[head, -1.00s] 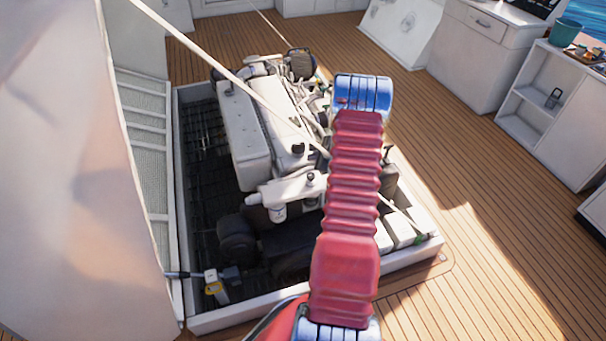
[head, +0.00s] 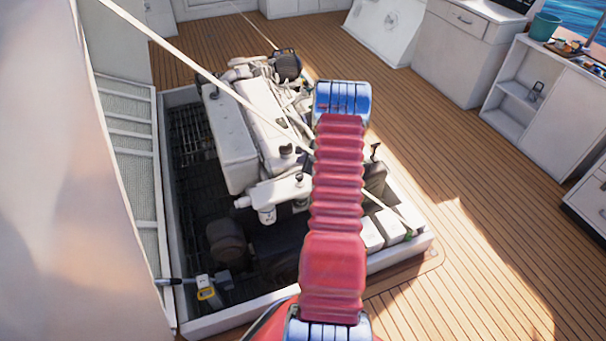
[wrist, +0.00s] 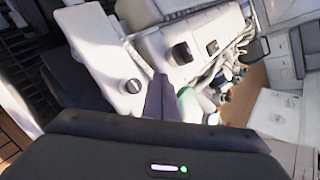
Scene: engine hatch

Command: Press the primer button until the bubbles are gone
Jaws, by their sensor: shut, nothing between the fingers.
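The white engine (head: 228,140) sits in the open hatch in the head view. A white housing (head: 275,190) at its near end carries a small dark knob (head: 299,178); I cannot tell for sure whether this is the primer button. A pale bowl (head: 266,214) hangs below the housing, and bubbles are too small to make out. In the wrist view, my gripper (wrist: 166,92) is shut and empty, its dark fingers pointing towards the engine. In the head view my arm hides my gripper.
The white hatch coaming (head: 240,318) surrounds the engine, with a raised panel on the left. A pale diagonal pole (head: 190,65) crosses above the engine. A yellow-and-grey tool (head: 207,289) is at the hatch's near left corner. Wooden deck (head: 470,240) is clear on the right.

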